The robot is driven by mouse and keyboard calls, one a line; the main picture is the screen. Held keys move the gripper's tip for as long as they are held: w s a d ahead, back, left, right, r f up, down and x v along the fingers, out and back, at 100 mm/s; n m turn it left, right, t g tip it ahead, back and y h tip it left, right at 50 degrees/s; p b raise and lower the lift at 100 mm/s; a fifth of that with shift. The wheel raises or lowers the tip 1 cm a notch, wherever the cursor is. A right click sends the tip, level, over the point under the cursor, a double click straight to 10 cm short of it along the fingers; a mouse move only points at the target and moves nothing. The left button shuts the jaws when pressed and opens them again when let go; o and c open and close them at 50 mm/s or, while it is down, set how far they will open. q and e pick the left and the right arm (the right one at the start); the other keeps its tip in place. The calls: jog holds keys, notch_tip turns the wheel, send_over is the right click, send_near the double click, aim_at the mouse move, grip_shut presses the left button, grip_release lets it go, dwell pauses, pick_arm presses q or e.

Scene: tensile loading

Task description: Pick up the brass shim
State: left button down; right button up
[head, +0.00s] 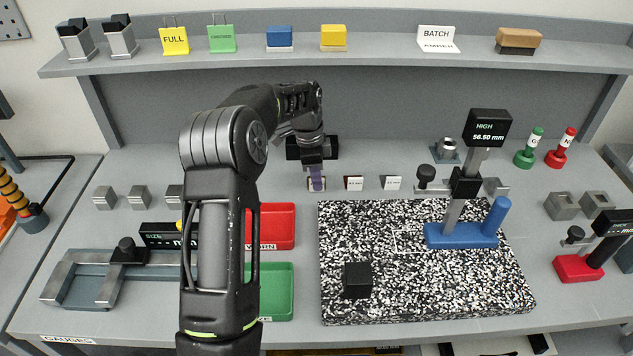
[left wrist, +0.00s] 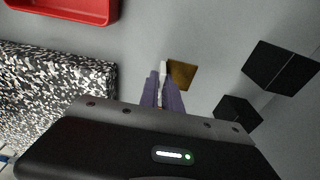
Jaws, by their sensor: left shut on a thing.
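My left gripper (head: 316,182) reaches down to the bench at the back, left of two small labelled stands. Its purple fingers, also in the left wrist view (left wrist: 164,92), are closed together. The brass shim (left wrist: 182,74) shows in the left wrist view as a small flat brown-gold square at the fingertips, with a pale piece next to it between the tips. The fingers hide part of it. In the head view the shim is too small and covered to make out clearly. My right gripper is in neither view.
Labelled stands (head: 354,183) and (head: 393,183) are close to the right of the gripper. A speckled plate (head: 345,235) with a blue-based height gauge (head: 461,237) lies in front. A red tray (head: 270,226) and green tray (head: 270,290) are nearer left.

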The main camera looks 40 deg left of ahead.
pick_arm(q)
jog(key=shift+r, duration=0.15)
jog(key=shift+w+r, duration=0.1)
jog(key=shift+r, duration=0.25)
notch_tip(320, 180, up, 8)
jog(key=shift+r+b, duration=0.2)
jog(key=shift+b, duration=0.65)
jog(key=shift+r, duration=0.35)
